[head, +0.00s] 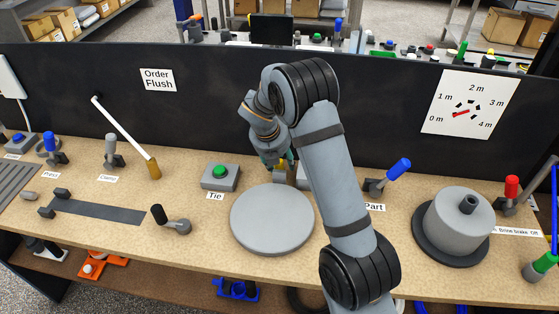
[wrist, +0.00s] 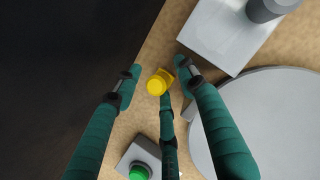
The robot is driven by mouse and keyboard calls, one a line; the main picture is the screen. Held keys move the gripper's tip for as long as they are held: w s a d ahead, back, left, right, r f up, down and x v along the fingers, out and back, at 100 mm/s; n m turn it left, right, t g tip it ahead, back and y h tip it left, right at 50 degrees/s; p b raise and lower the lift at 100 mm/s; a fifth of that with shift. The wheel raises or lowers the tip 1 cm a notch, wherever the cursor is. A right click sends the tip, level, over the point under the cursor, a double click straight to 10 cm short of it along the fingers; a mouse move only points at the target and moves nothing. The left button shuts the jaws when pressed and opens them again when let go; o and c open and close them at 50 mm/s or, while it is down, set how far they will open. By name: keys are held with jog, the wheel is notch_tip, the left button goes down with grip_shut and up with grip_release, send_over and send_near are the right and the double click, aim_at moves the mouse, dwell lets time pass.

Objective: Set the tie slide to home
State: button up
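A small yellow knob (wrist: 157,86), which looks like the tie slide's handle, shows near the middle of the wrist view. In the head view my gripper and arm mostly hide that spot; a bit of yellow shows by the fingers. My gripper (wrist: 158,72) has green fingers spread apart, with the knob between them. The fingers do not look closed on the knob; I cannot tell whether one touches it. The slide's track and home mark cannot be made out. The Tie label (head: 215,196) lies in front of a green button box (head: 220,178), left of my gripper.
A round grey disc (head: 271,220) lies just in front of my gripper. A grey block with a post (wrist: 228,38) stands close by. The black back panel (head: 200,130) rises behind. A blue-handled lever (head: 392,172) and a grey reel (head: 458,220) stand to the right.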

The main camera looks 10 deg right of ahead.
jog(key=shift+a+r, duration=0.15)
jog(key=shift+r, duration=0.2)
jog(key=v, duration=1.1)
jog(key=shift+r, duration=0.15)
jog(key=shift+s, duration=0.1)
